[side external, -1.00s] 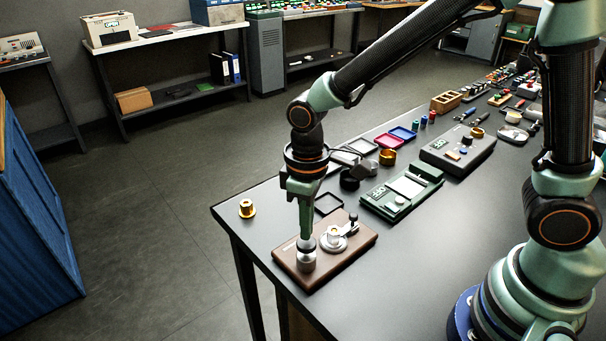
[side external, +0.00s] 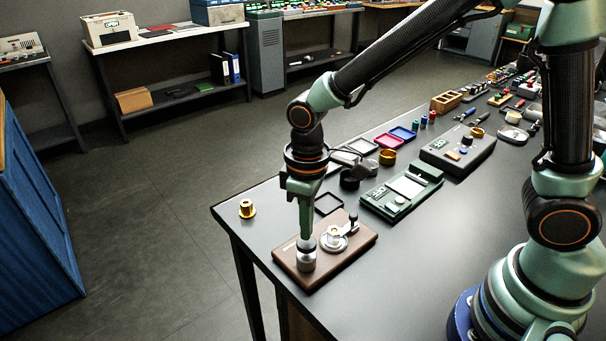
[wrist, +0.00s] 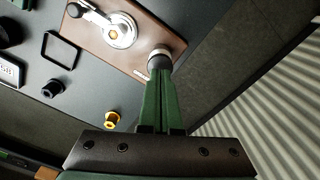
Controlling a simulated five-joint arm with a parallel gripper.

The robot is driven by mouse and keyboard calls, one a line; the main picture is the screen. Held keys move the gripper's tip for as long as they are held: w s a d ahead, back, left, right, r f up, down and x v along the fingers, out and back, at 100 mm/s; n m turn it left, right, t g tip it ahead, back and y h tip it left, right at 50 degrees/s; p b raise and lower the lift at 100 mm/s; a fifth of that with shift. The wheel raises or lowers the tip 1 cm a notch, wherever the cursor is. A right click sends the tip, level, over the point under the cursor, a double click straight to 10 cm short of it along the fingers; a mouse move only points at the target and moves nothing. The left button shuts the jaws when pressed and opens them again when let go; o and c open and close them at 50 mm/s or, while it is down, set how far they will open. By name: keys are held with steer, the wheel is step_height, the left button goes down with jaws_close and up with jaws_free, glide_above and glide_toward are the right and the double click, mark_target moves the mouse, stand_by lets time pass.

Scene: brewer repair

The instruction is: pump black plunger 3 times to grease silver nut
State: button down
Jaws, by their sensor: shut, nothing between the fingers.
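My gripper (side external: 306,238) points straight down, shut and empty, with its tips at the top of the black plunger (side external: 306,246). The plunger stands on a silver cylinder at the near left end of a brown wooden base (side external: 331,263). In the wrist view the closed green fingers (wrist: 158,72) end on the plunger and cover part of it; the silver rim (wrist: 158,52) shows beyond. The silver nut (side external: 334,234) sits on a round silver plate to the right of the plunger, with a black-knobbed lever beside it. The nut also shows in the wrist view (wrist: 113,33).
A brass part (side external: 247,208) stands near the table's left corner. A black square frame (side external: 328,203), a green scale (side external: 402,192) and colored trays (side external: 389,141) lie behind the base. The table (side external: 420,255) is clear to the right of the base.

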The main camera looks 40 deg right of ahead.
steer(key=shift+f, duration=0.75)
steer(key=shift+f, duration=0.7)
stand_by(0.4)
steer(key=shift+r, duration=2.75)
step_height(320, 180, up, 6)
